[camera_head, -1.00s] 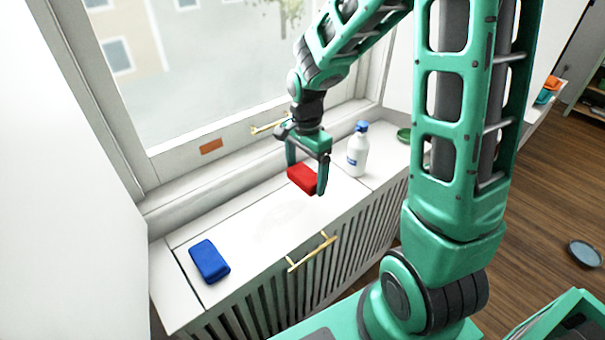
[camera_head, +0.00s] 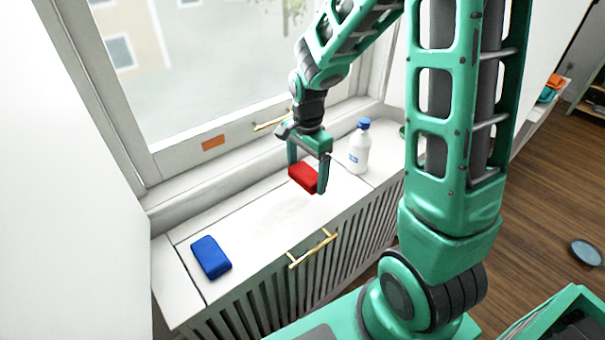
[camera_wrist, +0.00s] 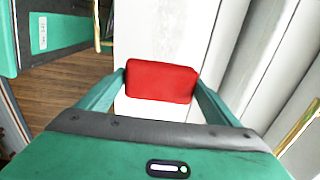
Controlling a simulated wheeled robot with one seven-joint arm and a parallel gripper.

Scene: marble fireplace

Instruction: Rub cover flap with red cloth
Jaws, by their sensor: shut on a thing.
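The red cloth (camera_head: 302,177), a folded block, is between the fingers of my gripper (camera_head: 308,172), which is shut on it. It also shows in the wrist view (camera_wrist: 161,82), pinched at both sides. The cover flap (camera_head: 255,222) is the white panel on top of the slatted cabinet below the window. The cloth is over the flap's right part, towards the back. I cannot tell whether it touches the flap.
A blue block-like cloth (camera_head: 211,257) lies at the left end of the flap. A white bottle with a blue cap (camera_head: 360,148) stands right of my gripper. Golden handles are on the cabinet front (camera_head: 312,249) and window frame (camera_head: 272,120). The flap's middle is clear.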

